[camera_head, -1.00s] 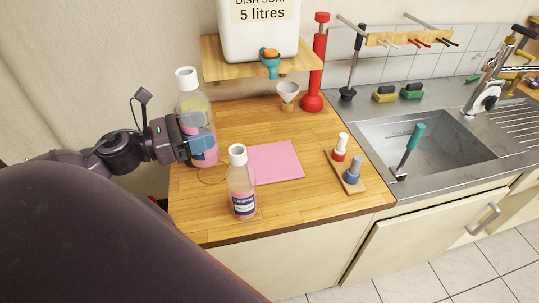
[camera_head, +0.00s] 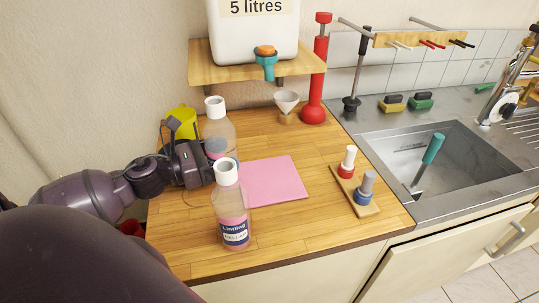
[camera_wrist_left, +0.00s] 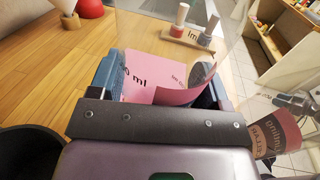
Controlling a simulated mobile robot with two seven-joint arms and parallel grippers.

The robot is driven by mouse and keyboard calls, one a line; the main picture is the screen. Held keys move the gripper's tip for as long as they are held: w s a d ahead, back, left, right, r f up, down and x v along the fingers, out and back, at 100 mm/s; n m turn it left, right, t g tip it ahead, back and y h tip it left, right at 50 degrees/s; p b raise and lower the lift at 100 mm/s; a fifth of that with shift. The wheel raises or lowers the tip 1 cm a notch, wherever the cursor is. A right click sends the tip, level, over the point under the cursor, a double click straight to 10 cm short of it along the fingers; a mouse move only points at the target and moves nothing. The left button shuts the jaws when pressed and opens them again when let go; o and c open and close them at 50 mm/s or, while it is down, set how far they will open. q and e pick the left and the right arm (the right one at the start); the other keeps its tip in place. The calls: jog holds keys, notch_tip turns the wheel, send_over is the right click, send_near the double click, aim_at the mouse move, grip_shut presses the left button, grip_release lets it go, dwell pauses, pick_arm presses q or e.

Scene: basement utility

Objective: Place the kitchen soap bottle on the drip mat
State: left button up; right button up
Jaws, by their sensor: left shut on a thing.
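My left gripper (camera_head: 218,150) is shut on a clear bottle with a white cap (camera_head: 216,108), upright behind and left of the pink drip mat (camera_head: 278,182). Its base is hidden, so I cannot tell whether it touches the worktop. In the left wrist view the gripper's fingers (camera_wrist_left: 160,80) flank the see-through bottle, with "ml" print on it and pink behind or in it. A second bottle (camera_head: 231,212), with pink liquid and a label that seems to read "CELLAR", stands at the mat's front left. It also shows in the left wrist view (camera_wrist_left: 275,135). My right gripper is out of view.
Right of the mat, a small wooden tray (camera_head: 368,207) holds two small bottles. A funnel (camera_head: 287,105) and red pump (camera_head: 315,85) stand behind. A shelf (camera_head: 210,72) with a big container overhangs the back. A yellow container (camera_head: 183,122) is behind my arm. The mat is bare.

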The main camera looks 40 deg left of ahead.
pick_arm(q)
jog(key=shift+w+d+f, duration=0.5)
jog(key=shift+w+d, duration=0.4)
jog(key=shift+w, duration=0.75)
jog(key=shift+w+d+f, duration=0.55)
jog(key=shift+w+d, duration=0.35)
jog(key=shift+w, duration=0.75)
jog(key=shift+w+d+f, duration=0.5)
jog(key=shift+w+d, duration=0.4)
jog(key=shift+w, duration=0.75)
jog(key=shift+f, duration=0.25)
jog(key=shift+f, duration=0.1)
jog(key=o, duration=1)
